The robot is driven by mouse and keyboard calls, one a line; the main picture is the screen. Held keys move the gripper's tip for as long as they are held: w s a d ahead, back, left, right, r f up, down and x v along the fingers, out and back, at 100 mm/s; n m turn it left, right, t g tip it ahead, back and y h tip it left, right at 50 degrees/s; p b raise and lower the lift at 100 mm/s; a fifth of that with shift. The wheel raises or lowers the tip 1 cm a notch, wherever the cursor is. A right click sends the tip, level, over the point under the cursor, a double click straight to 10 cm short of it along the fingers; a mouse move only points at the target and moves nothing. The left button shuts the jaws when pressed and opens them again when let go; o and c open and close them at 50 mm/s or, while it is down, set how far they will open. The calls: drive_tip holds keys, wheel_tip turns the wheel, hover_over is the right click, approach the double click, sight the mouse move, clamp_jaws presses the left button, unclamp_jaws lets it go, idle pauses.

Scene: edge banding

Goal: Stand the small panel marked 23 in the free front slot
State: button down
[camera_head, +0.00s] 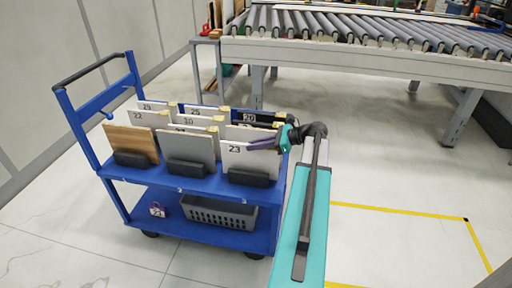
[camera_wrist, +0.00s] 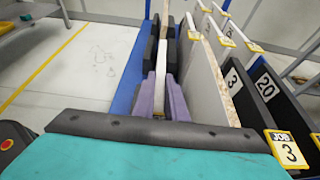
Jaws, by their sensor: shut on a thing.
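The small white panel marked 23 (camera_head: 237,163) is upright at the front right of the blue cart (camera_head: 172,178). Its lower edge is hidden behind the black front slot holder (camera_head: 248,179), so I cannot tell how deep it sits. My gripper (camera_head: 264,143) is shut on the panel near its upper right corner. In the wrist view, the panel's pale edge (camera_wrist: 161,75) lies between my purple fingers (camera_wrist: 160,108), lined up with the gap between black holder blocks (camera_wrist: 150,50).
A grey panel (camera_head: 188,150) and a brown panel (camera_head: 130,143) stand in the other front slots. Several numbered panels stand close behind. A grey basket (camera_head: 219,214) is on the lower shelf. A roller conveyor (camera_head: 370,55) is at the back; floor at right is clear.

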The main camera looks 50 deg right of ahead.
drive_tip(key=shift+f, duration=0.55)
drive_tip(key=c, duration=1.8)
unclamp_jaws()
drive_tip(key=shift+s+d+r, duration=0.15)
drive_tip(key=shift+s+r, duration=0.1)
drive_tip(key=p+v, duration=0.1)
drive_tip(key=v, duration=1)
drive_tip(key=shift+s, duration=0.15)
drive_tip(key=shift+d, duration=0.1)
